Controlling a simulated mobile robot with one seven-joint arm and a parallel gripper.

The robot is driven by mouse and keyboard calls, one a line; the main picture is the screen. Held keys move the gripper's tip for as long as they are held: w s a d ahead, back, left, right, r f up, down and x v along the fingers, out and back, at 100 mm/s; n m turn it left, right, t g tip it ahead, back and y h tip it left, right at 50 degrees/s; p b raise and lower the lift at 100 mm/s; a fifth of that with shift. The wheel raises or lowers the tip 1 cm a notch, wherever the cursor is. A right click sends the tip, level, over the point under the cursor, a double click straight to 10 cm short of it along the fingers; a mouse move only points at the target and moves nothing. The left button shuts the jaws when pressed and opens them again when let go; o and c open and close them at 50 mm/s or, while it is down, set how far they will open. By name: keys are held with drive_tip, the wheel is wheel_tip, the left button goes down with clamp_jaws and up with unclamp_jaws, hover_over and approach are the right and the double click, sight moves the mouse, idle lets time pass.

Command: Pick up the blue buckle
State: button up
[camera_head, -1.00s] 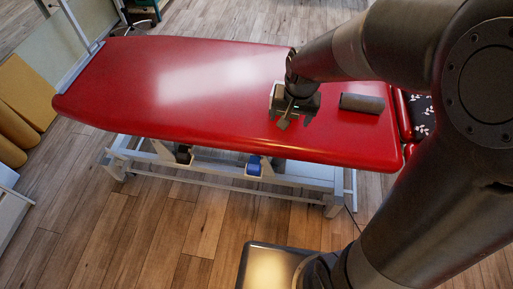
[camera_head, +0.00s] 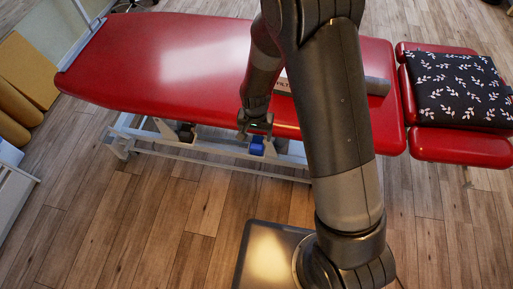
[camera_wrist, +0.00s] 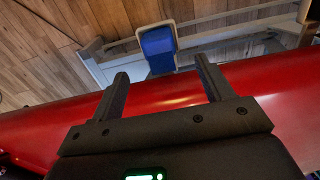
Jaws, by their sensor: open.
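The blue buckle (camera_head: 257,146) is on the white frame under the red treatment table (camera_head: 150,50), just below the table's near edge. In the wrist view the blue buckle (camera_wrist: 157,48) appears ahead of and between my fingers, with a pale surround at its top. My gripper (camera_head: 255,128) is at the table's near edge, just above the buckle in the head view. In the wrist view my gripper (camera_wrist: 160,82) is open, with nothing between its two fingers. The red edge of the table passes behind the fingers.
A headrest with a black leaf-patterned cover (camera_head: 460,88) joins on the right. The white table frame (camera_head: 215,148) runs beneath.

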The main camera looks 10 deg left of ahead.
sight(257, 144)
drive_tip(key=shift+w+d+f, duration=0.1)
drive_tip(key=shift+w+f, duration=0.05)
drive_tip(key=shift+f, duration=1.05)
drive_tip(key=shift+w+f, duration=0.15)
drive_tip(key=shift+f, duration=1.05)
drive_tip(key=shift+w+d+f, duration=0.1)
drive_tip(key=shift+w+f, duration=0.05)
drive_tip(key=shift+f, duration=1.05)
drive_tip(key=shift+c, duration=0.5)
drive_tip(key=c, duration=1)
